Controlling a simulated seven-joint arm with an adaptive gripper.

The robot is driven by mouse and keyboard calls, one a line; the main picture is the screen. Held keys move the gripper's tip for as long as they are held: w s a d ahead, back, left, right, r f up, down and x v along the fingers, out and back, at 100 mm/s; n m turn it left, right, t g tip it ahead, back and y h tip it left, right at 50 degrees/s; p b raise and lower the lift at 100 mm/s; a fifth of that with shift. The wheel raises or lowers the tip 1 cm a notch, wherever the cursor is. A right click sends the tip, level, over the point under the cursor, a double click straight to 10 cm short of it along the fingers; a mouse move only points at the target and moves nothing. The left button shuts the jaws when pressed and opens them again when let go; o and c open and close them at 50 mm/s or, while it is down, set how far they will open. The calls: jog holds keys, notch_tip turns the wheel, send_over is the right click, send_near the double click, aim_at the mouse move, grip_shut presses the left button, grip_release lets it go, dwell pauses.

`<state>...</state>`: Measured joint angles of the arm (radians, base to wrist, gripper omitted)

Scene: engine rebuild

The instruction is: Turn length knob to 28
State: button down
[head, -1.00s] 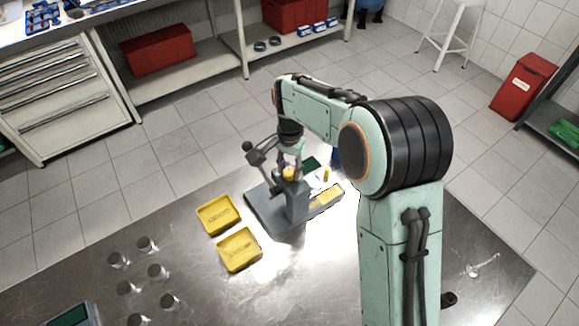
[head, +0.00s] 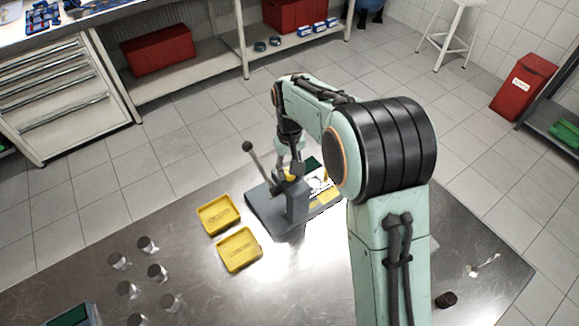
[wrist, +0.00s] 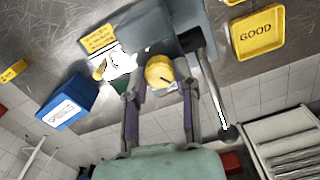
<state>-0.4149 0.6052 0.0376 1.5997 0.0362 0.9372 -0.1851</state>
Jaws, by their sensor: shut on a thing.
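The yellow round knob (wrist: 159,70) with a dark mark on its face sits on the grey press-like device (wrist: 170,28). In the head view the yellow knob (head: 291,176) shows at the top of the grey device (head: 292,205), partly covered by my gripper. My gripper (wrist: 162,78) has one finger on each side of the knob and is shut on it. In the head view my gripper (head: 290,167) comes down on the knob from above. The number that the knob stands at cannot be read.
A lever (head: 256,160) with a black ball end rises left of the knob. Two yellow trays (head: 239,268) lie left of the device, one marked GOOD (wrist: 282,32). A blue box (wrist: 68,103) stands nearby. Several metal cylinders (head: 157,272) stand at the front left.

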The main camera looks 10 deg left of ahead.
jog(key=shift+n, duration=1.1)
jog(key=c, duration=0.8)
grip_release()
notch_tip(320, 180, up, 12)
